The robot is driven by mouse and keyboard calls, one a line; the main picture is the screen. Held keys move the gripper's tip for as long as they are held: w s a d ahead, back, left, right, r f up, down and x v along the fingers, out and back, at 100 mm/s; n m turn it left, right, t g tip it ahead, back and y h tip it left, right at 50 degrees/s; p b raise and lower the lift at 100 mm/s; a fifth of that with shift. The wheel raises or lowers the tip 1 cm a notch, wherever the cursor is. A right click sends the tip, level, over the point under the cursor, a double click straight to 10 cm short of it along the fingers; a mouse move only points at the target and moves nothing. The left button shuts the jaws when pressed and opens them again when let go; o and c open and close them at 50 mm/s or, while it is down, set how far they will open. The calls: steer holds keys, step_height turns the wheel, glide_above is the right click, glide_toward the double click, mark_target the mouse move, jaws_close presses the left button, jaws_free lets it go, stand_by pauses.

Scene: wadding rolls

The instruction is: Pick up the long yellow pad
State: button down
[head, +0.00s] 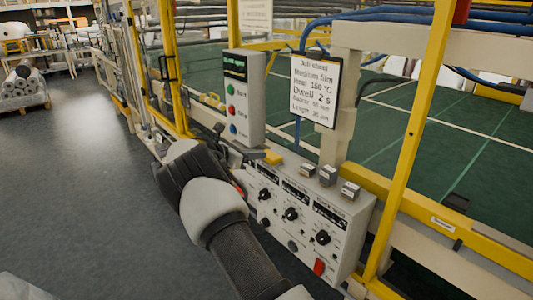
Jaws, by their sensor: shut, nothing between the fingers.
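A small long yellow piece (269,157), likely the long yellow pad, lies on the top of the grey control box (310,215). Its left end is close to my gripper's fingers. My gripper (238,154) is at the box's left top edge, left of the yellow piece, shut and empty. Whether the fingers touch the piece cannot be told. My wrist hides part of the box's left side.
Several small grey blocks (328,175) stand on the box top, right of the yellow piece. A button post (245,95) and a printed sign (315,90) rise behind. A yellow post (408,140) stands to the right. Open floor (75,190) lies left.

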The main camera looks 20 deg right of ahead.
mark_target(270, 154)
steer(key=a, duration=0.2)
steer(key=s+a, duration=0.2)
steer(key=a, duration=0.1)
steer(key=shift+a, duration=0.3)
steer(key=c, duration=1.6)
jaws_free()
steer(key=a+r+b, duration=0.3)
steer(key=shift+s+a, duration=0.15)
steer(key=o, duration=0.4)
steer(key=shift+d, duration=0.25)
steer(key=o, duration=1)
steer(key=x, duration=0.5)
steer(key=shift+f+p, duration=0.1)
steer(key=shift+p, duration=0.2)
steer(key=shift+y, duration=0.3)
steer(key=x, duration=0.6)
steer(key=shift+p+x, duration=0.3)
steer(key=shift+x, duration=2.65)
